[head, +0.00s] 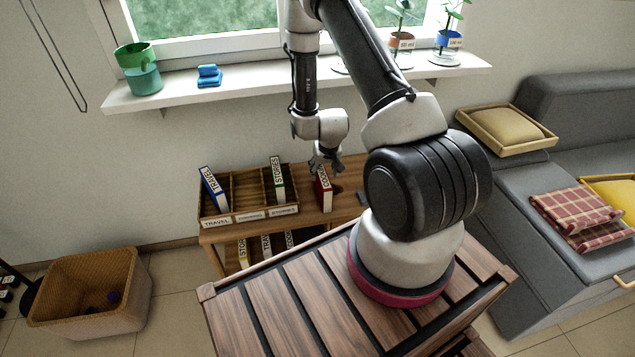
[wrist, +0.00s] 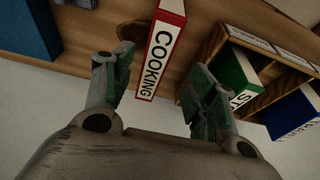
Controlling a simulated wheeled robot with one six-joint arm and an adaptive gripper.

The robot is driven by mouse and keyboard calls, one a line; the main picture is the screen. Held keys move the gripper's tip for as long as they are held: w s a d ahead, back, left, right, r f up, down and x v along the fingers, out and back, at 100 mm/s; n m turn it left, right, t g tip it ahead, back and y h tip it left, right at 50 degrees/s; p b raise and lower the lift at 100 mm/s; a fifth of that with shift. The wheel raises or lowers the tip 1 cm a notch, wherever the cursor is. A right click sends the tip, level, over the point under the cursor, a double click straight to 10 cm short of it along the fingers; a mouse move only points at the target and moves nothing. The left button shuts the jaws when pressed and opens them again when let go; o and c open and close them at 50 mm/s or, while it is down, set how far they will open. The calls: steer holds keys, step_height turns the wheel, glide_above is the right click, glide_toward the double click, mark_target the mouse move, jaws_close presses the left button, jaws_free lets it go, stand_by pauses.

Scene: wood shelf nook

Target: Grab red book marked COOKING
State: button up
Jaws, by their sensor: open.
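The red book marked COOKING (head: 324,190) stands upright on the wooden shelf's top, just right of the book divider. In the wrist view its white spine with the red border (wrist: 161,52) faces me, with the word COOKING readable. My gripper (head: 326,160) is above the book in the head view. In the wrist view my gripper (wrist: 158,92) is open, with one finger on each side of the spine's lower end. I see gaps between the fingers and the book. Part of the book is hidden behind the gripper in the head view.
The wooden divider (head: 236,219) holds a blue TRAVEL book (head: 213,188) and a green STORIES book (head: 277,180). The green book (wrist: 234,80) is close to one finger in the wrist view. A blue object (wrist: 27,30) lies on the other side. More books are on the lower shelf.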

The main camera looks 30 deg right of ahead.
mark_target(323, 175)
steer(key=shift+w+d+r+t, duration=0.2)
steer(key=shift+w+t, duration=0.1)
steer(key=shift+w, duration=0.3)
steer(key=shift+w+d+f, duration=0.1)
steer(key=shift+w+f, duration=0.05)
steer(key=shift+w, duration=0.1)
steer(key=x, duration=0.7)
steer(key=shift+s+d+f, duration=0.1)
steer(key=shift+d, duration=0.15)
steer(key=shift+f, duration=0.25)
steer(key=shift+c, duration=0.2)
jaws_close()
